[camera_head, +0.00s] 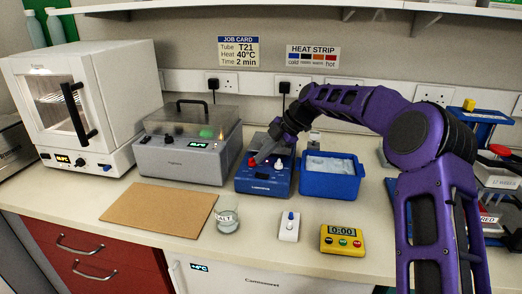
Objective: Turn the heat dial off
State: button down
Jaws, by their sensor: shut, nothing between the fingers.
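A blue bench unit (263,186) stands at the middle of the bench. Its sloped top carries a red knob (252,162) on the left and a white knob (279,163) on the right; I cannot read which is the heat dial. My gripper (260,157) is shut and empty. It reaches down from the right over the top of this unit, with its fingertips close to the red knob. I cannot tell whether they touch it. The gripper hides part of the unit's top.
A grey lidded unit (178,160) stands left of the blue unit, and a blue tub (331,184) right of it. A brown board (158,208) lies at left.

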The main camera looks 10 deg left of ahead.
jog(key=shift+w+a+r+n+g+p, duration=0.2)
jog(key=shift+w+n+g+p, duration=0.25)
jog(key=shift+n+p, duration=0.3)
jog(key=shift+w+a+f, duration=0.1)
jog(key=shift+w+a, duration=0.05)
jog(key=shift+w, duration=0.25)
jog(key=shift+a+f, duration=0.1)
jog(key=shift+a, duration=0.05)
jog(key=shift+w, duration=0.15)
dwell(0.3)
